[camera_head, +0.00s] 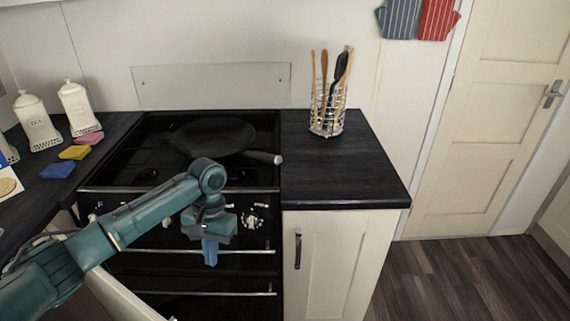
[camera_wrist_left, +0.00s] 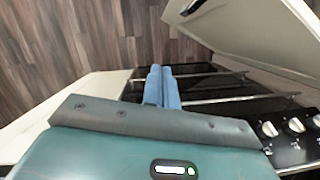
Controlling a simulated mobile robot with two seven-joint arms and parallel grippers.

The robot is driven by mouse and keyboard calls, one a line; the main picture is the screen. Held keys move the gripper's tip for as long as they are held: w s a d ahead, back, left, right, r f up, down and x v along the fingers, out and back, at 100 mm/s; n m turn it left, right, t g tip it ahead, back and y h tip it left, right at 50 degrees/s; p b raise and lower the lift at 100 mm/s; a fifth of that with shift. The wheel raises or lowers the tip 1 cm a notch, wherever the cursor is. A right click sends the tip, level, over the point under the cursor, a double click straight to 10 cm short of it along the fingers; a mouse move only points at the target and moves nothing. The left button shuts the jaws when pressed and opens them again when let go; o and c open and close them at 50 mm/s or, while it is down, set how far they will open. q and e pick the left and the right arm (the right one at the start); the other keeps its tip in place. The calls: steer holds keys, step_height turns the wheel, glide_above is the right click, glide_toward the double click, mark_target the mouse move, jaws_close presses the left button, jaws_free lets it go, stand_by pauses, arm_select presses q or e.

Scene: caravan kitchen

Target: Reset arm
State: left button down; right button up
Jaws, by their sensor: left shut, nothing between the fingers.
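My left arm reaches in from the left in the head view, in front of the black stove (camera_head: 120,150). My left gripper (camera_head: 210,254) points down in front of the oven front and its handles. Its blue fingers are together with nothing between them. My right gripper is in neither view.
A frying pan (camera_head: 213,136) sits on the stove, its handle toward the right. A utensil holder (camera_head: 326,112) stands on the dark counter (camera_head: 350,172). White canisters (camera_head: 36,122) and coloured sponges (camera_head: 75,153) are at left. An open cabinet door (camera_head: 122,294) is below my arm. Floor (camera_head: 480,280) at right is clear.

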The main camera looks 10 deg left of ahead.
arm_select(q)
steer(key=s+d+f+m+t+h, duration=0.1)
steer(key=s+d+f+t+h, duration=0.2)
steer(key=d+f, duration=0.45)
steer(key=s+d+f+m+t+h, duration=0.2)
steer(key=s+d+f+t, duration=0.3)
steer(key=d, duration=0.3)
steer(key=s+a+r+t+y, duration=0.1)
steer(key=s+a+t, duration=0.2)
steer(key=s+t, duration=0.2)
steer(key=s, duration=0.3)
steer(key=shift+s+r+n+y, duration=0.15)
steer(key=shift+r+n+y, duration=0.15)
steer(key=shift+a, duration=0.1)
